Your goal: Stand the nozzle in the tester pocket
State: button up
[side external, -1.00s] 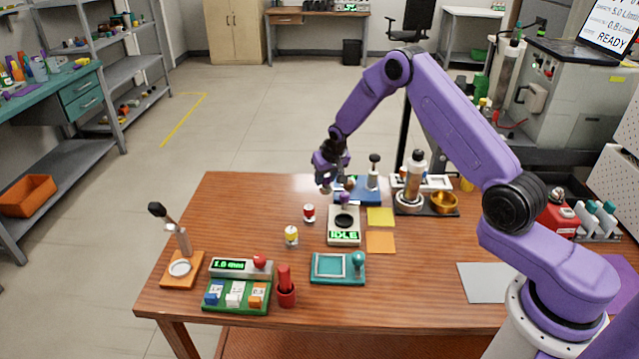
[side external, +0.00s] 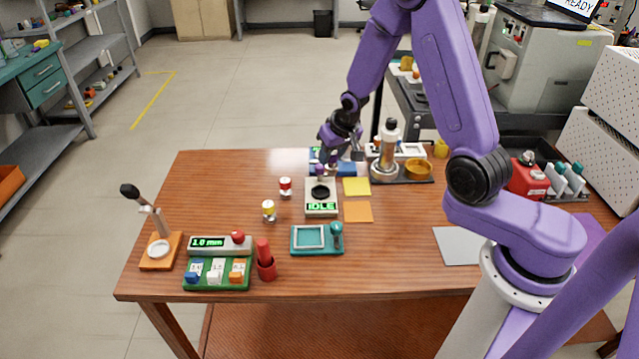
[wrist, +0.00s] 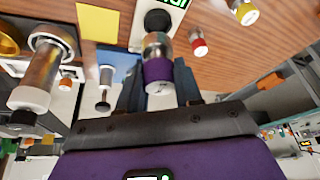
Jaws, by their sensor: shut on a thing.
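The nozzle (wrist: 158,70) is a short silver cylinder with a purple band and a pale end. My gripper (wrist: 158,92) is shut on it, one dark finger on each side. In the side view, my gripper (side external: 328,165) is at the back edge of the tester, with a purple part (side external: 320,170) beside its fingertips. The tester (side external: 321,209) is a pale box whose display reads IDLE. Its round black pocket (side external: 320,191) lies in front of the purple part. In the wrist view, the black pocket (wrist: 157,20) shows just beyond the nozzle; I cannot tell whether they touch.
Red-banded (side external: 285,187) and yellow-banded (side external: 269,211) pieces stand left of the tester. Yellow (side external: 357,187) and orange (side external: 358,212) pads lie to its right. A tall silver cylinder (side external: 385,160) stands behind right. A teal tray (side external: 316,250) is in front. The left back table is clear.

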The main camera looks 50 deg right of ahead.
jog(key=s+r, duration=0.1)
jog(key=s, duration=0.7)
jog(key=shift+s+a+r, duration=0.3)
jog(key=shift+s, duration=0.1)
jog(key=w+f, duration=0.1)
jog(key=w, duration=0.1)
jog(key=w+f, duration=0.1)
jog(key=w, duration=0.2)
jog(key=w+d+f, duration=0.1)
jog(key=w, duration=0.2)
jog(key=shift+f, duration=0.4)
jog(key=w+f, duration=0.3)
jog(key=f, duration=0.1)
jog(key=w+f, duration=0.2)
jog(key=shift+w+d+f, duration=0.1)
jog(key=shift+w+d, duration=0.2)
jog(key=shift+f, duration=1.5)
jog(key=shift+f, duration=0.1)
jog(key=o, duration=1.1)
